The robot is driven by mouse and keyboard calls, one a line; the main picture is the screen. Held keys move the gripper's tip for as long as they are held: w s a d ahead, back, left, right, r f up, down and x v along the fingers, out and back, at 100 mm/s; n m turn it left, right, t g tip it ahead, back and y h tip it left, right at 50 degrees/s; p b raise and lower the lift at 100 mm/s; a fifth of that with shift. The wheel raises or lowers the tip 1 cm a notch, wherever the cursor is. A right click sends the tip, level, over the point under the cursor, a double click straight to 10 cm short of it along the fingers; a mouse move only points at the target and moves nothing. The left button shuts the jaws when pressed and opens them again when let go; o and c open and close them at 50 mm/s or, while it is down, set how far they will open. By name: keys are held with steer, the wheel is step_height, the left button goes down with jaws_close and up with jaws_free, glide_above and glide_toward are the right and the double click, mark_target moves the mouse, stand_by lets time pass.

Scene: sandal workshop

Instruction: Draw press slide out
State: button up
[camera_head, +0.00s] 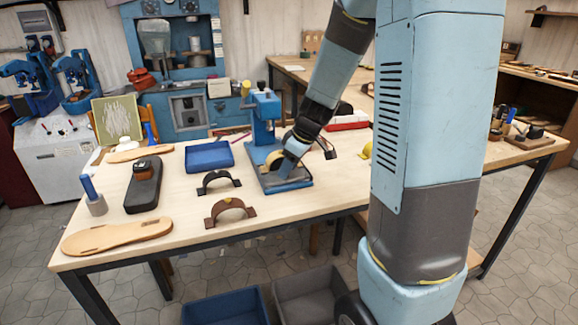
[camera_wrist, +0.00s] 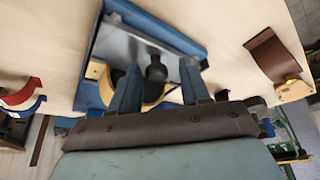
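The blue press (camera_head: 264,110) stands on the wooden table, its base plate (camera_head: 268,184) reaching toward the front. In the wrist view, its blue-edged base (camera_wrist: 178,37) carries a grey metal plate (camera_wrist: 120,45), the apparent slide. A dark round knob (camera_wrist: 156,71) stands over the plate. My gripper (camera_head: 280,164) is low over the press base. In the wrist view, my gripper's two blue fingers (camera_wrist: 158,85) are apart, with the knob between them; I cannot tell whether they touch it.
Brown strap pieces (camera_head: 230,211) and (camera_head: 218,181) lie left of the press, with a blue case (camera_head: 209,156) behind. A dark sole-shaped block (camera_head: 144,186) and tan soles (camera_head: 118,235) lie farther left. Two bins (camera_head: 225,308) and (camera_head: 306,294) are below the front edge.

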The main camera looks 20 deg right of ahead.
steer(key=shift+o, duration=0.3)
steer(key=shift+r, duration=0.1)
steer(key=shift+d+r, duration=0.15)
steer(key=shift+r, duration=0.1)
steer(key=v, duration=1.3)
steer(key=shift+s, duration=0.2)
steer(key=s+a+r+m+t+h, duration=0.1)
steer(key=s+m, duration=0.3)
steer(key=s, duration=0.6)
steer(key=s+a+r+m+t+h, duration=0.1)
steer(key=s+m, duration=0.4)
steer(key=s, duration=0.5)
step_height(320, 180, up, 2)
steer(key=shift+s+a+r+t+h, duration=0.1)
steer(key=shift+s+a+t+h, duration=0.2)
steer(key=shift+a+h, duration=0.5)
